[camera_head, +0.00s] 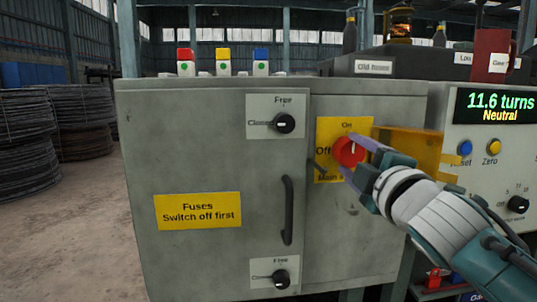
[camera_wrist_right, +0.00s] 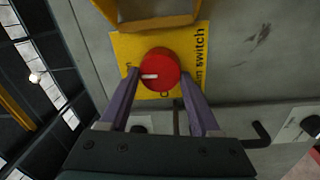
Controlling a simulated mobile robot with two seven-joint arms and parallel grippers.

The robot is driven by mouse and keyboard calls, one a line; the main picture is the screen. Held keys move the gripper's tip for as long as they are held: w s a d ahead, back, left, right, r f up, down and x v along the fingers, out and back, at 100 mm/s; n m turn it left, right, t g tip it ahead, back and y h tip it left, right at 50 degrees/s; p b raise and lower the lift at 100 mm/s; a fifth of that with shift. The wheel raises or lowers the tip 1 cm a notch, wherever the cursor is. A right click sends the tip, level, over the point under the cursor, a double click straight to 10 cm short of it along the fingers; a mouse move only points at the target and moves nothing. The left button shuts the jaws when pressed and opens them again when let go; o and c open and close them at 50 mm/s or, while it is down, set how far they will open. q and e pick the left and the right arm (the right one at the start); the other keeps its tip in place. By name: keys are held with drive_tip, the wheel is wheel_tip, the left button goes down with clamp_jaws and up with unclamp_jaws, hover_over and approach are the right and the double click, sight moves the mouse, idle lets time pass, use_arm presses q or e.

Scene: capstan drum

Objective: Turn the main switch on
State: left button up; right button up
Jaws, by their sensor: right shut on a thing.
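The main switch is a red round knob (camera_head: 348,151) on a yellow plate (camera_head: 329,130) on the grey cabinet's right part. The plate reads "Off" at the left and "On" at the top. The knob's white mark points up toward "On". In the right wrist view the knob (camera_wrist_right: 160,66) shows between my purple fingers, its mark pointing left toward the "On" side. My right gripper (camera_head: 343,158) is shut on the knob, one finger on each side; it also shows in the right wrist view (camera_wrist_right: 160,80). My left gripper is out of view.
An orange-yellow flap (camera_head: 412,148) juts out right beside the plate. The cabinet door (camera_head: 215,150) has a black handle (camera_head: 287,210) and two black selector knobs, upper (camera_head: 284,123) and lower (camera_head: 281,279). A console display (camera_head: 497,106) at right reads "11.6 turns, Neutral".

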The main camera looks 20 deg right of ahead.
drive_tip(key=o, duration=1.4)
drive_tip(key=p+v, duration=0.1)
drive_tip(key=v, duration=0.9)
